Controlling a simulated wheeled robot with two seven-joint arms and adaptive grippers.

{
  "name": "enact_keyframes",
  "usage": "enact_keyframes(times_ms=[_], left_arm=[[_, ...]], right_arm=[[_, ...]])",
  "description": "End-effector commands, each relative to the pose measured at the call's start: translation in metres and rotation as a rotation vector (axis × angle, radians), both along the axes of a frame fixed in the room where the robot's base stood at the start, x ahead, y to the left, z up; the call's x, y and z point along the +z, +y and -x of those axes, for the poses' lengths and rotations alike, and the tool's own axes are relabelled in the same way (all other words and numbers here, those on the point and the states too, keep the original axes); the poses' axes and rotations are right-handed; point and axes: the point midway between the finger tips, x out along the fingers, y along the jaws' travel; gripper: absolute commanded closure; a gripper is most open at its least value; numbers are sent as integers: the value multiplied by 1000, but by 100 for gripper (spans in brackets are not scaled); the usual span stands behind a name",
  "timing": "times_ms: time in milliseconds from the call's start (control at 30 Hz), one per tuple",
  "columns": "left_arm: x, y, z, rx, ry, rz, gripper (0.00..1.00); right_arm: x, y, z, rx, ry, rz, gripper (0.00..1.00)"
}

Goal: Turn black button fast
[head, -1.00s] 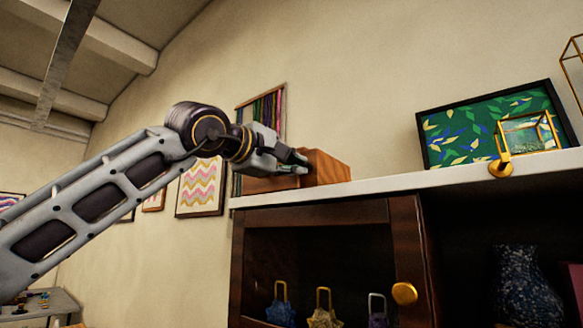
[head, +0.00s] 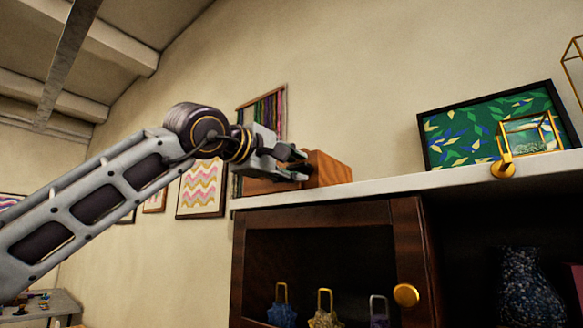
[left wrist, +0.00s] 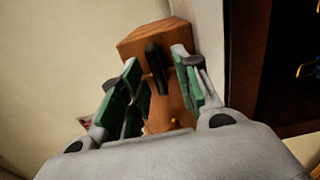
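A wooden box (head: 328,168) sits on the left end of the white shelf top. In the left wrist view the box (left wrist: 172,38) carries a long black button (left wrist: 155,68) on its face. My left gripper (head: 300,166) is at the box. In the left wrist view its green-padded fingers (left wrist: 158,66) stand apart, one on each side of the black button, with visible gaps. The button is hidden in the head view. My right gripper is not in view.
The white shelf top (head: 390,189) runs right, with a gold-framed glass case (head: 527,135) and a green leaf picture (head: 470,130). Below is a dark cabinet (head: 405,240) with a gold knob (head: 406,295). A striped hanging (head: 265,110) is on the wall behind.

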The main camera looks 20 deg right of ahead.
Motion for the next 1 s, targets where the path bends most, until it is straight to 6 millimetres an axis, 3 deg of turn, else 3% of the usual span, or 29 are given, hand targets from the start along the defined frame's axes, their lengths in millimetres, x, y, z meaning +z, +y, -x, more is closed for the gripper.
enact_keyframes(times_ms=[1000], left_arm=[[0, 83, 63, 2, 1, 2, 68]], right_arm=[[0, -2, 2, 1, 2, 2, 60]])
